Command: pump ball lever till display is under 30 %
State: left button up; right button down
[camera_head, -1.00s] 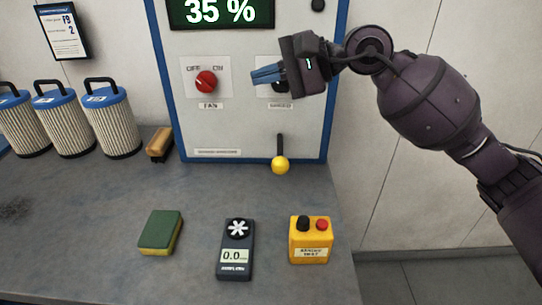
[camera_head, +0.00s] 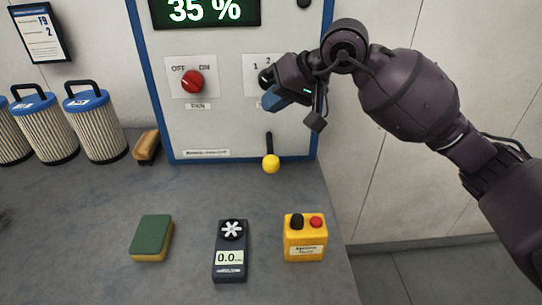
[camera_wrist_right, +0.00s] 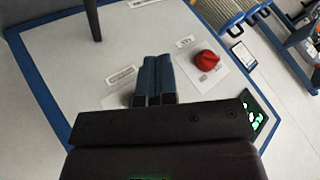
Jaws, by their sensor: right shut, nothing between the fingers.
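The ball lever (camera_head: 270,163) hangs down from the lower right of the grey cabinet (camera_head: 222,125), its yellow ball at the bottom. The display (camera_head: 205,11) at the cabinet's top reads 35 %. My right gripper (camera_head: 271,101) is shut and empty, above the lever and in front of the dark selector knob (camera_head: 266,77), which it partly covers. In the right wrist view its blue fingers (camera_wrist_right: 155,78) lie together over the cabinet face, and a dark bar, perhaps the lever, shows at the top. My left gripper is not in view.
A red fan knob (camera_head: 192,82) sits left of the gripper. On the bench lie a green sponge (camera_head: 152,236), a handheld meter (camera_head: 230,250), a yellow button box (camera_head: 305,238) and a brush (camera_head: 146,147). Filter cartridges (camera_head: 95,128) stand at left. The bench before the lever is clear.

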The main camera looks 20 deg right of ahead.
aim_at(273, 155)
jog(key=shift+f, duration=0.1)
notch_tip(273, 155, down, 8)
jog(key=shift+b, duration=1.2)
jog(key=shift+f, duration=0.3)
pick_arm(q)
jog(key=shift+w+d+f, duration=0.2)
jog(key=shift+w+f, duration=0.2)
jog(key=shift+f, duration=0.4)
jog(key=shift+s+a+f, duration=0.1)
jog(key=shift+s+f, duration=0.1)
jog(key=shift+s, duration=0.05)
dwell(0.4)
pick_arm(e)
jog(key=shift+f+b, duration=0.45)
jog(key=shift+b, duration=0.2)
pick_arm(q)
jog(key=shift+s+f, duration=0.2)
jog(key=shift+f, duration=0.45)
